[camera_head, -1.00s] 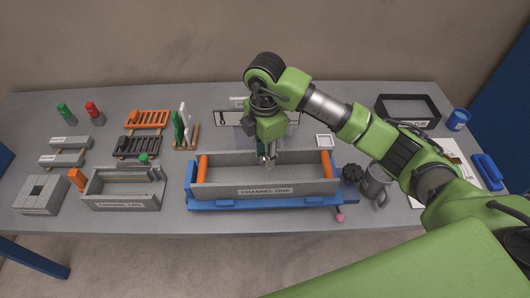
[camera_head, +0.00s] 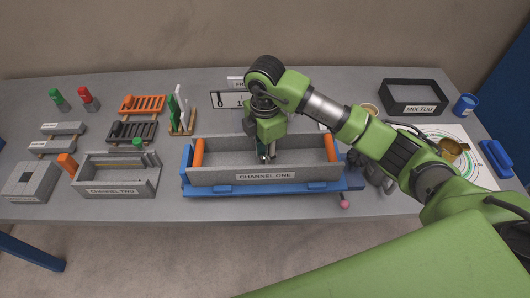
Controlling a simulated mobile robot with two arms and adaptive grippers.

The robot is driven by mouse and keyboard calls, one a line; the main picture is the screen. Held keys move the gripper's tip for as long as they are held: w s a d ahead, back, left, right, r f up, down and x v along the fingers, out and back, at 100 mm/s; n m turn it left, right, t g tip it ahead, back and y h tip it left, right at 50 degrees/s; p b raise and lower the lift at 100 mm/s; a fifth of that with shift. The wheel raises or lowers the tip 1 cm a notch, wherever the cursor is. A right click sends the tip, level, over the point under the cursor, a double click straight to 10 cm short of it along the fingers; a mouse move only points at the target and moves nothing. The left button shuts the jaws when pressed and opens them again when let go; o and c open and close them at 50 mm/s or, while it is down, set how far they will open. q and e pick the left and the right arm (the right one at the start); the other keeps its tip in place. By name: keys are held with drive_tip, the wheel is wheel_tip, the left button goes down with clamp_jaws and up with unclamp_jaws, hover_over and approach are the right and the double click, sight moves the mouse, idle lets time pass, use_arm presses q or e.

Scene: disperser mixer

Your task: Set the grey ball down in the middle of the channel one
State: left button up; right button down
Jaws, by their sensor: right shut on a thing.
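Channel one (camera_head: 225,177) is a long grey trough with a label on its front wall, on a blue base, with an orange roller near each end. My right gripper (camera_head: 266,157) points down into the trough, near the middle of its length, and is shut. The grey ball is too small or too hidden between the fingertips to make out clearly. I cannot tell whether the fingertips or the ball touch the trough floor. My left gripper is not in view.
Channel two (camera_head: 105,190) stands to the left. Orange and dark racks (camera_head: 142,103) and green and white upright pieces (camera_head: 178,108) stand behind it. Dark lumpy things and a grey mug are partly hidden by my right arm. The mix tub (camera_head: 413,108) is at the back right.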

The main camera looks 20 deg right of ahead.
drive_tip(key=c, duration=1.6)
unclamp_jaws()
